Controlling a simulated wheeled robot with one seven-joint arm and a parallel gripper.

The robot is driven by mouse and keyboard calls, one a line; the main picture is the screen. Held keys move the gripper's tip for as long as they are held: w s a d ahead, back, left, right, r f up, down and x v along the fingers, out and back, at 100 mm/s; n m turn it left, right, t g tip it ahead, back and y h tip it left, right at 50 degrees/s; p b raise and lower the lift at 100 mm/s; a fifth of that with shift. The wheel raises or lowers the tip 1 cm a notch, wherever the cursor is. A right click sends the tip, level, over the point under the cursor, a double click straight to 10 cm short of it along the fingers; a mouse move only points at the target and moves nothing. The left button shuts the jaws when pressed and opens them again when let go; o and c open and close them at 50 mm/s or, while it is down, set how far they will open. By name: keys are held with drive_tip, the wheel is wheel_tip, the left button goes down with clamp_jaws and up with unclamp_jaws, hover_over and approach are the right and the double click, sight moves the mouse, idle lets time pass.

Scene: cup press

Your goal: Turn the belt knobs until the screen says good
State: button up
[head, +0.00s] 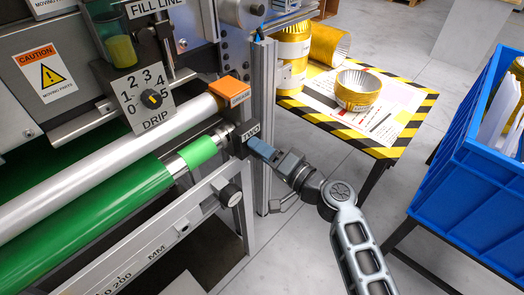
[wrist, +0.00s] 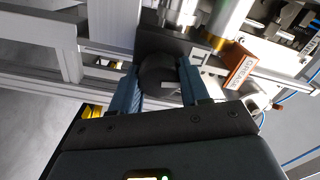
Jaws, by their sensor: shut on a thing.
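My gripper (head: 262,149) reaches in from the right to the end of the roller, at the dark block marked TWO (head: 247,133). In the wrist view its two blue fingers stand on either side of a round black knob (wrist: 157,73), and the gripper is shut on this knob. The head view hides the knob behind the fingers. Another black knob (head: 230,195) sits lower on the machine frame, apart from my gripper. The green belt roller (head: 95,215) runs to the left from the block. No screen shows in either view.
An orange block (head: 233,91) sits just above the gripped spot, and an upright metal post (head: 264,100) stands close by. A DRIP dial (head: 151,99) is at upper left. A striped table (head: 385,151) with yellow rolls and a blue crate (head: 465,170) stand at right.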

drive_tip(key=m, duration=0.5)
drive_tip(key=shift+w+d+m, duration=0.2)
drive_tip(key=shift+m, duration=0.1)
idle(0.5)
drive_tip(key=o, duration=1)
drive_tip(key=shift+s+a, duration=0.1)
drive_tip(key=shift+f, duration=0.1)
drive_tip(key=shift+b+v, duration=0.35)
drive_tip(key=shift+v, duration=3.55)
